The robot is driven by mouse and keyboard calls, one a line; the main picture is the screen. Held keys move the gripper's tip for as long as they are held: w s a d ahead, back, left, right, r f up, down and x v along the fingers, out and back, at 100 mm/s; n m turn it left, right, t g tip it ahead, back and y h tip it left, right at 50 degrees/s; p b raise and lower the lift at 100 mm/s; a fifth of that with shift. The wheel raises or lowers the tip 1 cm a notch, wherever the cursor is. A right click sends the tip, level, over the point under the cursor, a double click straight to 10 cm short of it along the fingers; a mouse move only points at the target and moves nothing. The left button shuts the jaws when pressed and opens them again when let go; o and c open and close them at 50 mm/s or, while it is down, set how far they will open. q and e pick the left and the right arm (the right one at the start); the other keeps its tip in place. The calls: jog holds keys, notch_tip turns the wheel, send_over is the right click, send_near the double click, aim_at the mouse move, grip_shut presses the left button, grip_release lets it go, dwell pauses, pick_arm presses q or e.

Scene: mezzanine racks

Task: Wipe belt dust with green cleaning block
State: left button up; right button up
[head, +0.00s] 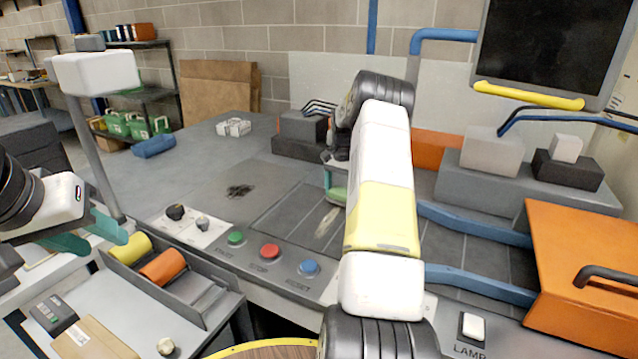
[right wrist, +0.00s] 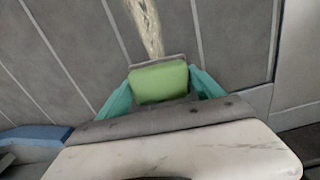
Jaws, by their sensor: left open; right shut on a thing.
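The green cleaning block (right wrist: 158,82) is between the teal fingers of my right gripper (right wrist: 160,88), which is shut on it. In the head view the block (head: 337,196) shows low over the belt, partly hidden by my right arm. A pale tan dust streak (right wrist: 147,27) lies on the dark slatted belt (right wrist: 90,45), just beyond the block's far edge. The dust (head: 327,222) also shows in the head view, beside the block. I cannot tell whether the block touches the belt.
A dark smudge (head: 240,190) marks the grey surface left of the belt. Green, red and blue buttons (head: 270,251) line the front panel. Yellow and orange rollers (head: 163,267) sit in a tray. Blue rails (head: 475,224) and an orange box (head: 585,270) stand right.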

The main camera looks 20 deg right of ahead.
jog(key=shift+f, duration=1.1)
dwell(0.6)
jog(key=shift+a, duration=0.1)
